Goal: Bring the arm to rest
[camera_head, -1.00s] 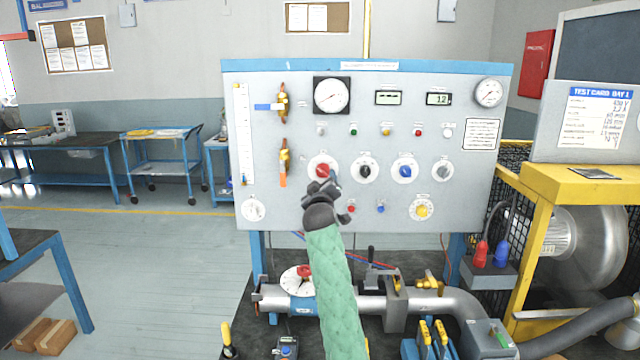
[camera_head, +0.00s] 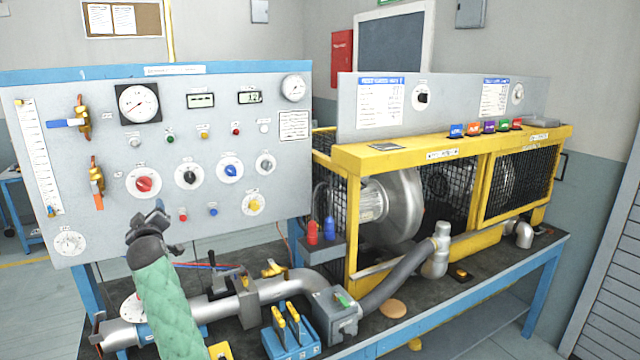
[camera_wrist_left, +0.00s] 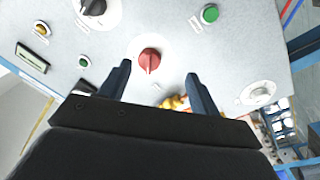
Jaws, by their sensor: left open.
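My left gripper (camera_head: 158,210), at the end of my green-sleeved arm (camera_head: 168,300), is in front of the grey panel (camera_head: 110,235), just below the red knob (camera_head: 144,184) in the head view. In the left wrist view its two dark fingers (camera_wrist_left: 158,74) are spread with nothing held between them. The red knob (camera_wrist_left: 150,60) shows beyond and between the fingertips, seemingly apart from them. My right gripper is in neither view.
The panel carries gauges, knobs and an orange-handled valve (camera_head: 97,184). Below are a grey pipe (camera_head: 210,295) and a blue block with yellow levers (camera_head: 290,330). A yellow-framed blower cage (camera_head: 350,230) stands right. Free floor lies at the far left.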

